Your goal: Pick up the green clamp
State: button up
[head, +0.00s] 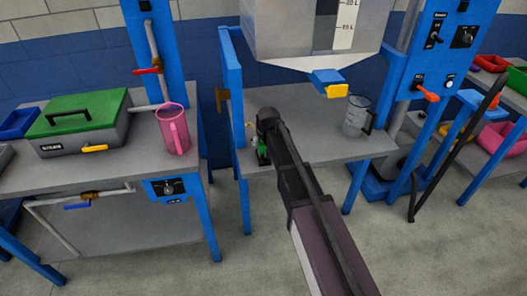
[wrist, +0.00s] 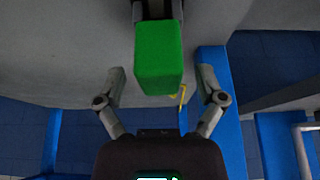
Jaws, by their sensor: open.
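The green clamp (head: 262,154) is at the left edge of the grey bench top in the head view, partly hidden by my arm. In the wrist view its green block-shaped part (wrist: 158,58) is large and central, with a dark metal piece behind it at the top edge. My gripper (wrist: 162,78) is open, with one finger on each side of the green part and a visible gap on both sides. Depth between fingertips and clamp is hard to judge. In the head view my gripper (head: 268,122) is at the clamp, its fingers mostly hidden.
The grey bench (head: 320,147) also bears a clear measuring jug (head: 356,116) at right. A hopper (head: 312,35) with a yellow-tipped blue outlet hangs above. A blue post (head: 232,85) stands at left. The left bench holds a pink jug (head: 173,130) and a green-lidded box (head: 82,125).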

jog(key=shift+w+a+f+b, duration=0.1)
jog(key=shift+w+f+b, duration=0.1)
jog(key=shift+f, duration=0.15)
jog(key=shift+w+f+b, duration=0.1)
jog(key=shift+f+b, duration=0.1)
jog(key=shift+f, duration=0.1)
grip_shut()
